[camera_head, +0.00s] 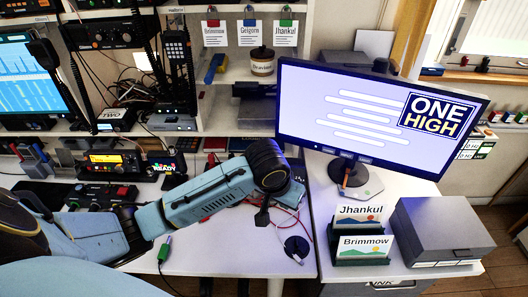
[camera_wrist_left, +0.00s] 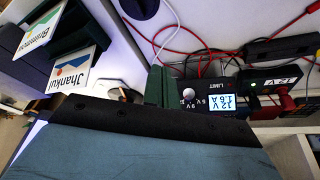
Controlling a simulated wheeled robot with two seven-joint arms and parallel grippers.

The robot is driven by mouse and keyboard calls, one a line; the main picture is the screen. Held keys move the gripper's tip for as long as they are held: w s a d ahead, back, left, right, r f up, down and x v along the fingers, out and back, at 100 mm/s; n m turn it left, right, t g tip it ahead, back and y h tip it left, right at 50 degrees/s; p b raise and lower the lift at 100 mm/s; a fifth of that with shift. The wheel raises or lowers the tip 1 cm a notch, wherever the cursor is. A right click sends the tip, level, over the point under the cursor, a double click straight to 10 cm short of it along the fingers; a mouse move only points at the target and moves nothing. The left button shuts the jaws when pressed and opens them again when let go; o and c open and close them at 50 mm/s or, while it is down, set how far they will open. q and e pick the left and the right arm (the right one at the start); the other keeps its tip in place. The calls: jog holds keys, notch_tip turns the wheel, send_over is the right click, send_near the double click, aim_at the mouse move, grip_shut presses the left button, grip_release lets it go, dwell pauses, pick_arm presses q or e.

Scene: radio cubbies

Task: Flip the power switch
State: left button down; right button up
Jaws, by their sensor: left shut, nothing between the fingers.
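My left gripper's dark fingers (camera_wrist_left: 160,86) are shut and empty, close to the knob; contact cannot be told. In the head view my left gripper (camera_head: 262,216) points down over the white desk, and my wrist hides what is behind it. My right gripper is not in view.
A monitor (camera_head: 345,110) reading ONE HIGH stands to the right. A card holder (camera_head: 362,255) and a grey box (camera_head: 440,231) are at the front right. Red cables (camera_wrist_left: 215,52) lie around the supply. A radio (camera_head: 112,163) sits left; bare desk (camera_head: 235,250) is in front.

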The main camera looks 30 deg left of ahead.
pick_arm(q)
jog(key=w+a+r+n+y, duration=0.2)
jog(key=w+a+r+n, duration=0.4)
jog(key=w+a+r, duration=0.4)
notch_tip(320, 180, up, 3)
jog(key=a, duration=0.2)
jog(key=shift+w+a+y, duration=0.3)
jog(key=shift+w+a, duration=0.05)
jog(key=shift+a, duration=0.05)
